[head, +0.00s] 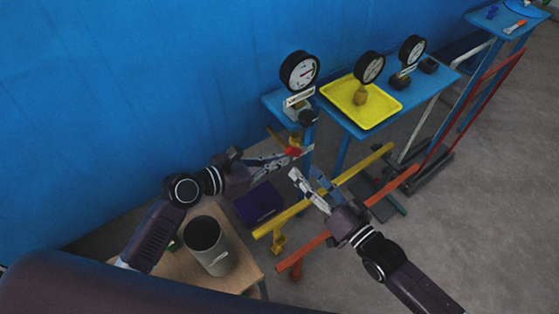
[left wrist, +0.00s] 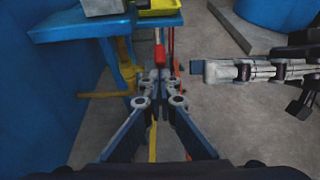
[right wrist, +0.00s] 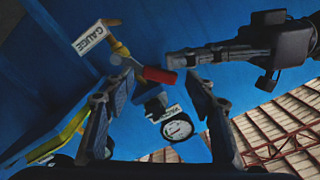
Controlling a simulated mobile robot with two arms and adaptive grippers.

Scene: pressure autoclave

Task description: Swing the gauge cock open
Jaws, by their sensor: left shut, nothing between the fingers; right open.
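The gauge cock's red handle (head: 293,151) shows beside my left fingertips, below the gauge stand in the head view.
A dial gauge (head: 299,71) stands above on the blue bench. A yellow tray (head: 345,113) and two more gauges stand to its right. Yellow (head: 330,188) and orange (head: 305,251) rails run below. A grey cylinder (head: 206,246) stands on a wooden table, near a purple box (head: 258,203).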

